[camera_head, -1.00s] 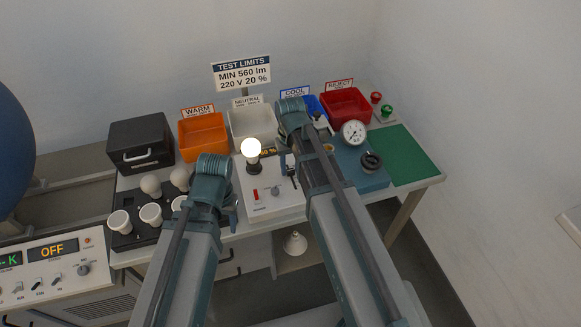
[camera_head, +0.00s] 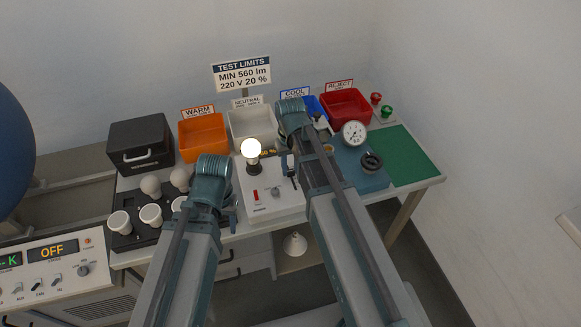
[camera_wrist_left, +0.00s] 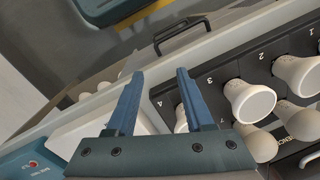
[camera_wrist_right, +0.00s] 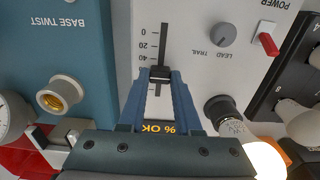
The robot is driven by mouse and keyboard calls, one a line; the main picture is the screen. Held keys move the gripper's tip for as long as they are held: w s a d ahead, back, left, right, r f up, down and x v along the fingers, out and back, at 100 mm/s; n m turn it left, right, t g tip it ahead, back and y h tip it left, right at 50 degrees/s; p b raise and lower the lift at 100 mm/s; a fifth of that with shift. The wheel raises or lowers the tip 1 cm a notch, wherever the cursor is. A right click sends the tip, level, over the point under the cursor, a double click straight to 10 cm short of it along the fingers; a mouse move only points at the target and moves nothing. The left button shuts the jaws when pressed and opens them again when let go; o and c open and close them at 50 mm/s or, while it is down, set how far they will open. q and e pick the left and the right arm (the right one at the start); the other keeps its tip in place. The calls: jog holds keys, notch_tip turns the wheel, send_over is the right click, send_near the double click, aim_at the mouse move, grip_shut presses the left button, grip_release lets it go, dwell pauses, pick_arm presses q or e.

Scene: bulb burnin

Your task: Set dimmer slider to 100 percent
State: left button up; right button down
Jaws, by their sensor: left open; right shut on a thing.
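The dimmer slider's black knob (camera_wrist_right: 158,76) sits on a dark vertical slot in the white test panel (camera_wrist_right: 190,60) in the right wrist view. Scale marks 0, 20 and 40 show above it; the knob is past the 40 mark, and lower marks are hidden by my fingers. My right gripper (camera_wrist_right: 159,72) is shut on the knob. A yellow-lit display (camera_wrist_right: 158,127) reads "% OK" upside down, its number hidden. A lit bulb (camera_head: 251,149) stands in the panel's socket. My left gripper (camera_wrist_left: 160,73) is open and empty by the bench front; it also shows in the head view (camera_head: 234,210).
Left of the panel is a black rack (camera_head: 134,237) with several bulbs. Orange (camera_head: 203,143), white (camera_head: 236,122) and red (camera_head: 346,119) bins stand behind. A blue base-twist gauge unit (camera_head: 357,178) sits right of the panel. The green mat (camera_head: 402,156) is clear.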

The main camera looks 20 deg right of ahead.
dwell(0.5)
jog(key=w, duration=0.4)
jog(key=shift+s, duration=0.15)
jog(key=c, duration=0.6)
grip_release()
jog(key=shift+r, duration=0.15)
notch_tip(320, 180, up, 14)
jog(key=p, duration=1.3)
jog(key=shift+f+p, duration=0.2)
jog(key=shift+p, duration=0.2)
jog(key=shift+a, duration=0.1)
